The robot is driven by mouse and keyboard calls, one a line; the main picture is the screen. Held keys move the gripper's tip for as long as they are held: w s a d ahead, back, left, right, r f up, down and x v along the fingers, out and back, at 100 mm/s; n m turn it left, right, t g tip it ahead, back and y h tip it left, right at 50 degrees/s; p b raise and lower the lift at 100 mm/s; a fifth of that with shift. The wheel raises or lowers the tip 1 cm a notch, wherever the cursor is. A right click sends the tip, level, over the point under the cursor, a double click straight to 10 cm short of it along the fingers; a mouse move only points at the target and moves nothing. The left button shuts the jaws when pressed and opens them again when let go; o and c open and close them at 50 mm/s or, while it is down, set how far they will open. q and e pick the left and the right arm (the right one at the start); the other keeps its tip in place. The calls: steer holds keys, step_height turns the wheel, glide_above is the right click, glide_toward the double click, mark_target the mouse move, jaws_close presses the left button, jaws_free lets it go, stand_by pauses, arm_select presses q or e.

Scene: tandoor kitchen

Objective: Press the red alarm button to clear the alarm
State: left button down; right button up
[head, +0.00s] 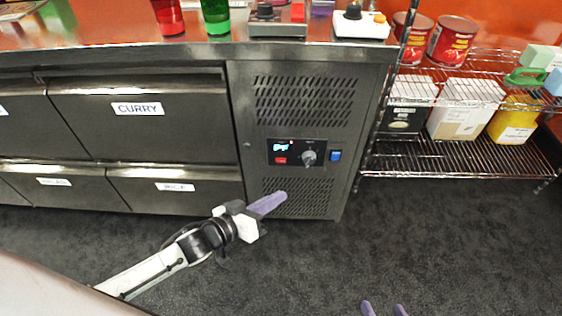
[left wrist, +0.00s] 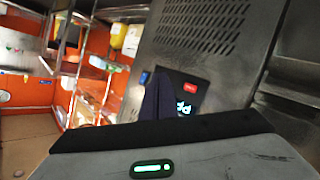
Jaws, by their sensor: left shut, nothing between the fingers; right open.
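The red alarm button (head: 280,161) is a small red rectangle on the left of a black control panel (head: 298,152), below a lit blue display (head: 283,147). In the left wrist view the red button (left wrist: 191,87) shows at the upper right of the panel, not covered. My left gripper (head: 275,200) is shut and empty, its purple fingers a little below the panel in the head view, apart from the button in the picture. In the left wrist view its dark fingers (left wrist: 157,100) cover part of the panel. My right gripper (head: 384,310) is open at the bottom edge.
A round grey knob (head: 309,157) and a blue switch (head: 336,155) sit right of the button. Vent grilles (head: 305,100) lie above and below. Drawers (head: 140,112) stand left, a wire shelf (head: 455,155) with cans and boxes right. The floor (head: 440,235) in front is clear.

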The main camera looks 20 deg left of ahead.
mark_target(281, 160)
arm_select(q)
steer(key=w+a+b, duration=0.2)
steer(key=w+b, duration=0.1)
steer(key=w, duration=0.5)
steer(key=shift+w+a, duration=0.15)
steer(key=shift+a, duration=0.05)
arm_select(e)
steer(key=shift+w+a+f+n+g+y, duration=0.15)
steer(key=shift+w+a+f+g, duration=0.2)
steer(key=shift+f, duration=0.2)
steer(key=shift+w+a+f+n+g+y, duration=0.15)
steer(key=shift+w+a+f, duration=0.05)
steer(key=shift+a+f, duration=0.3)
arm_select(q)
steer(key=shift+w, duration=0.1)
stand_by(0.8)
steer(key=shift+w+a, duration=0.1)
steer(key=shift+w, duration=0.2)
steer(key=shift+w+a, duration=0.1)
steer(key=shift+w, duration=0.3)
stand_by(0.5)
steer(key=shift+s, duration=0.1)
arm_select(e)
steer(key=shift+d+r, duration=0.1)
arm_select(q)
steer(key=shift+s+d+p, duration=0.2)
steer(key=shift+s+p, duration=0.5)
arm_select(e)
steer(key=shift+r, duration=0.5)
